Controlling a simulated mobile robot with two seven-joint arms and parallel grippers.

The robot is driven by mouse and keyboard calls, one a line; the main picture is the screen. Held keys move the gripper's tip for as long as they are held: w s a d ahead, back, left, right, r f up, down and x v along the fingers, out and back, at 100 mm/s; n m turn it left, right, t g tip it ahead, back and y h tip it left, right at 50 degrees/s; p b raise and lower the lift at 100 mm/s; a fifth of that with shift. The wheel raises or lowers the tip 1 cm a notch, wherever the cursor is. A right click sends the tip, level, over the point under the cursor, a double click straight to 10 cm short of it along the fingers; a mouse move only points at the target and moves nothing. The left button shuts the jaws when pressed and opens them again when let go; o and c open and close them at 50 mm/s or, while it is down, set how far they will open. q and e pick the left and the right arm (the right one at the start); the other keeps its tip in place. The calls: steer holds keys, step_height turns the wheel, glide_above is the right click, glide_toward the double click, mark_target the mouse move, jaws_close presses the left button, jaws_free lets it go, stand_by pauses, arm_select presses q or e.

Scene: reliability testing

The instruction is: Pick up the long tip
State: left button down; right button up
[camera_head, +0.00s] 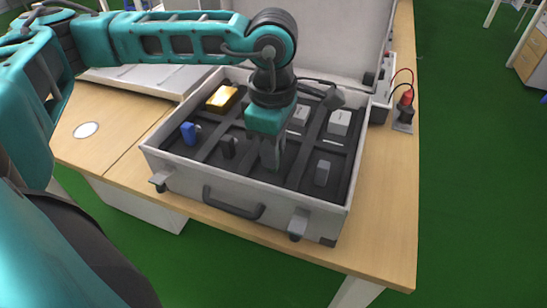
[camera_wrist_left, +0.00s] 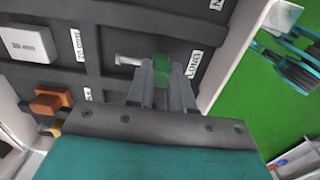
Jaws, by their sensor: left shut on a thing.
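My left gripper (camera_head: 271,160) reaches down into a front compartment of the open grey case (camera_head: 213,193). In the left wrist view the left gripper (camera_wrist_left: 161,80) is shut on a small green piece (camera_wrist_left: 161,64), which I take to be part of the long tip. A pale grey shaft (camera_wrist_left: 127,60) sticks out to the left of the fingers, seemingly part of the same piece. A white label (camera_wrist_left: 194,64) lies beside it on the dark case floor. In the head view the gripper hides the held piece. My right gripper is in neither view.
The case also holds a gold block (camera_head: 222,98), a blue piece (camera_head: 188,132), a dark piece (camera_head: 228,147), two pale boxes (camera_head: 339,122) (camera_head: 298,117) and a grey piece (camera_head: 323,173). Its raised lid (camera_head: 325,40) stands behind. A red-and-black device (camera_head: 405,105) stands to the right.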

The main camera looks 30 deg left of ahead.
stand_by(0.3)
arm_select(q)
step_height(320, 180, up, 20)
steer(key=p, duration=0.3)
